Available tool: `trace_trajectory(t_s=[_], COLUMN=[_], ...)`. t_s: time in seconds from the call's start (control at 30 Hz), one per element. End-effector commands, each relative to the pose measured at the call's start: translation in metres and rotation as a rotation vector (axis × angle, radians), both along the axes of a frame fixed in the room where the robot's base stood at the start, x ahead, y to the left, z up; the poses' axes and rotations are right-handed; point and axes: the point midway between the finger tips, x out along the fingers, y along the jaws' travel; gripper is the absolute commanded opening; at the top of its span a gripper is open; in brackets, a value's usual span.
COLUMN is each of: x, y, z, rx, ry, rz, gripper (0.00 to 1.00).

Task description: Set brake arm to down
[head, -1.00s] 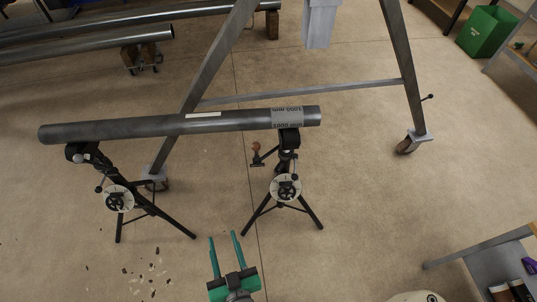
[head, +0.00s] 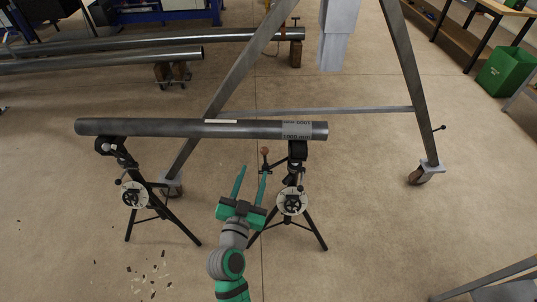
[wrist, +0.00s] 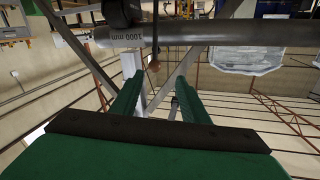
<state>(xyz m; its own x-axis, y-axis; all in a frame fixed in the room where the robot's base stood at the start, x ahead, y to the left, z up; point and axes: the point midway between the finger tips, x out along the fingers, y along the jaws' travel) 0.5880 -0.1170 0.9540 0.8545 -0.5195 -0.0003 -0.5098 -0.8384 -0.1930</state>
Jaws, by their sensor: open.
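The likely brake arm (head: 267,163) is a short dark lever with a brown knob (head: 265,151), on the left side of the right pipe stand (head: 292,203), just below the pipe. The knob end stands upward. My gripper (head: 253,170) is open and empty, its green fingers pointing at the stand just left of and below the knob. In the wrist view the knob (wrist: 154,66) shows beyond and between the fingertips of my gripper (wrist: 155,85), seemingly apart from them. The lever's joint on the stand is hard to make out.
A long grey pipe (head: 170,127) lies across the right stand and a left stand (head: 135,195). A grey gantry frame (head: 402,80) on casters stands behind. Small debris (head: 150,268) lies on the floor at lower left. The floor at right is mostly clear.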

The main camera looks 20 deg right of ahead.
Motion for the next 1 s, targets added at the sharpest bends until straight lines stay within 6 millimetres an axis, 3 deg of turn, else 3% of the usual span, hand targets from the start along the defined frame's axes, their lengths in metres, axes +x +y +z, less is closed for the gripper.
trace_trajectory(t_s=[0.3,0.6,1.0], x=[0.033,0.073,0.087], y=[-0.039,-0.059,-0.067], z=[0.001,0.0,0.0], rx=[-0.002,-0.001,-0.001], ry=[-0.003,0.0,0.001], rz=[-0.026,-0.018,-0.017], gripper=[0.41,0.41,0.41])
